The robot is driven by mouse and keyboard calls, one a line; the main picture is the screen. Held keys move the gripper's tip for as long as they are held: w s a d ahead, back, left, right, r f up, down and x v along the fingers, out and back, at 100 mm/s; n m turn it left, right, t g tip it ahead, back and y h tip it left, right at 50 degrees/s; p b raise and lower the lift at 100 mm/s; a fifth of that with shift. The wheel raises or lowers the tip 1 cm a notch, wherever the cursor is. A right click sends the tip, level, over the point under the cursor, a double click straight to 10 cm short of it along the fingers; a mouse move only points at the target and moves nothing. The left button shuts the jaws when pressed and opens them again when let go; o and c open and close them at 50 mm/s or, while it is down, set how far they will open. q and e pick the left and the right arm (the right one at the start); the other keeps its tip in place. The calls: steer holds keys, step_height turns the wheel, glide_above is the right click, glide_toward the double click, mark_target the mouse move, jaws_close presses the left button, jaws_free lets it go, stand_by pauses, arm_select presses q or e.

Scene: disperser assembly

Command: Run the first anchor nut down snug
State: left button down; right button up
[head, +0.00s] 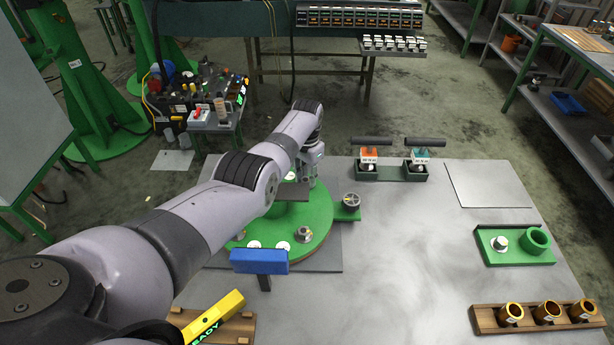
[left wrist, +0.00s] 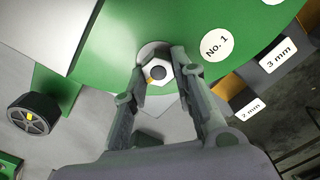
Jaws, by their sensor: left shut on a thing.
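In the left wrist view, a hex nut (left wrist: 158,71) sits on a round pale seat on the green disc, beside a white "No. 1" label (left wrist: 217,44). The two fingers of my left gripper (left wrist: 160,78) are on either side of the nut, shut on it. A dark stud end shows in its middle. In the head view my left arm reaches over the green disc (head: 312,222) and its wrist points down at the far part of it, hiding the fingertips and this nut. Another nut (head: 304,234) sits near the disc's front edge. My right gripper is not in view.
A black handwheel (head: 351,199) stands right of the disc. A blue block (head: 259,261) stands in front of it, near a yellow "READY" bar (head: 218,316). A green tray (head: 518,258) and a wooden rack (head: 482,318) lie at right. The table's middle is clear.

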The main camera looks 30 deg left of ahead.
mark_target(307, 179)
arm_select(q)
steer(key=shift+w, duration=0.1)
steer(key=c, duration=1.3)
jaws_free()
step_height(307, 179, up, 12)
steer(key=shift+r, duration=0.1)
steer(key=shift+f, duration=0.2)
